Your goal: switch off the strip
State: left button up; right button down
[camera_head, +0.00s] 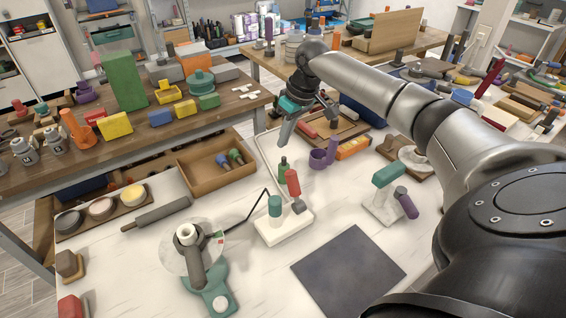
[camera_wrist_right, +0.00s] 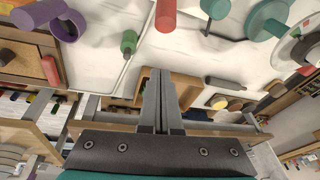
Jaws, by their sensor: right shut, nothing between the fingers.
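A white block that looks like the strip (camera_head: 284,226) lies on the pale table in the head view, with a black cord at its left. A teal cylinder (camera_head: 275,206) and a red cylinder (camera_head: 292,182) stand up from it, and a small grey piece (camera_head: 299,206) sits at its right end. I cannot make out a switch state. My right gripper (camera_head: 286,138) is shut and empty, in the air beyond the strip. In the right wrist view its fingers (camera_wrist_right: 160,80) are together, with the red cylinder (camera_wrist_right: 166,14) at the top edge. My left gripper is not in view.
A green bottle (camera_head: 283,165) and purple mug (camera_head: 318,158) stand behind the strip. A wooden tray (camera_head: 190,182) lies left, a disc-shaped device (camera_head: 181,252) front left. A second white block (camera_head: 382,212) stands right, a dark mat (camera_head: 348,272) in front.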

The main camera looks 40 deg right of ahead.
aim_at(295, 192)
jog(key=shift+f, duration=0.1)
jog(key=b+x, duration=0.3)
jog(key=x, duration=0.7)
jog(key=shift+s+d+r+p, duration=0.1)
jog(key=shift+s+r+p, duration=0.2)
jog(key=shift+s, duration=0.3)
jog(key=shift+s+d+r+p, duration=0.1)
jog(key=shift+s+r+p, duration=0.15)
jog(key=shift+s, duration=0.35)
jog(key=shift+s+d+r+p, duration=0.1)
jog(key=shift+s+r+p, duration=0.15)
jog(key=shift+s, duration=0.35)
jog(key=shift+r, duration=0.1)
